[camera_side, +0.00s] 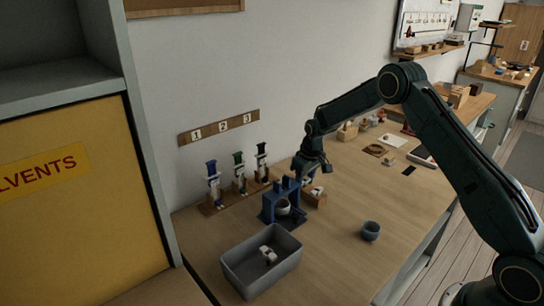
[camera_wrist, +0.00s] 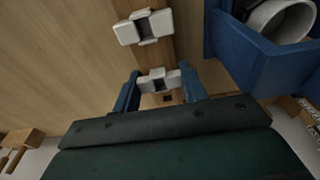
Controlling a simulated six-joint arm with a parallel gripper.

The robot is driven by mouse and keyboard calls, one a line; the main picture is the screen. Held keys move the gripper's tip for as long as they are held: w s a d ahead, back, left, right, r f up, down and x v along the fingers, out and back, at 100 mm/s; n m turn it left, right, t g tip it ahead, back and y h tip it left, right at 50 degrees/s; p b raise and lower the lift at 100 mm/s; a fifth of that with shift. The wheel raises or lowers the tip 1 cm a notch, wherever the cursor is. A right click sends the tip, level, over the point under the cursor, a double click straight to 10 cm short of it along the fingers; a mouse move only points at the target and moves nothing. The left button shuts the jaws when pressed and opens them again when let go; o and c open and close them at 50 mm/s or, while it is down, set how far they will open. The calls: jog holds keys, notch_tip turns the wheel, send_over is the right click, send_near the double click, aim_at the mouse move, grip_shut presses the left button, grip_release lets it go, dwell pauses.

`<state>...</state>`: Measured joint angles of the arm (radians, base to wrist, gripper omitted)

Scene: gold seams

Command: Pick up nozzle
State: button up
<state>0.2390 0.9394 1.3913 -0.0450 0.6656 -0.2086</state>
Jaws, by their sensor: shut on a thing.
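My gripper (camera_wrist: 160,86) has its two blue fingers on either side of a white nozzle (camera_wrist: 160,79) and is shut on it. The nozzle is at or just above a wooden rack; I cannot tell if it has left its seat. A second white nozzle (camera_wrist: 144,27) sits on the same rack (camera_wrist: 160,52), farther from my gripper. In the side view my gripper (camera_side: 308,181) is low over the rack (camera_side: 315,200), right of the blue stand, and largely hides the held nozzle. A white nozzle (camera_side: 317,190) shows on the rack there.
The blue stand (camera_side: 268,213) holding a pale cup (camera_side: 283,207) is close beside my gripper. A grey bin (camera_side: 238,270) with a white piece (camera_side: 268,254) stands in front. Several numbered dispensers (camera_side: 239,173) are at the wall. A blue-grey cup (camera_side: 371,231) stands on clear table at right.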

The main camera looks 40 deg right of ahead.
notch_tip(320, 180, up, 19)
dwell(0.5)
dwell(0.6)
jog(key=s+a+n+g+y, duration=0.1)
jog(key=s+a+n, duration=0.1)
jog(key=a+n, duration=1)
jog(key=shift+s+a+n+g+y, duration=0.25)
jog(key=shift+n+g+y, duration=0.15)
jog(key=shift+n, duration=2.6)
jog(key=shift+f, duration=0.4)
jog(key=shift+f, duration=2)
jog(key=shift+f, duration=0.9)
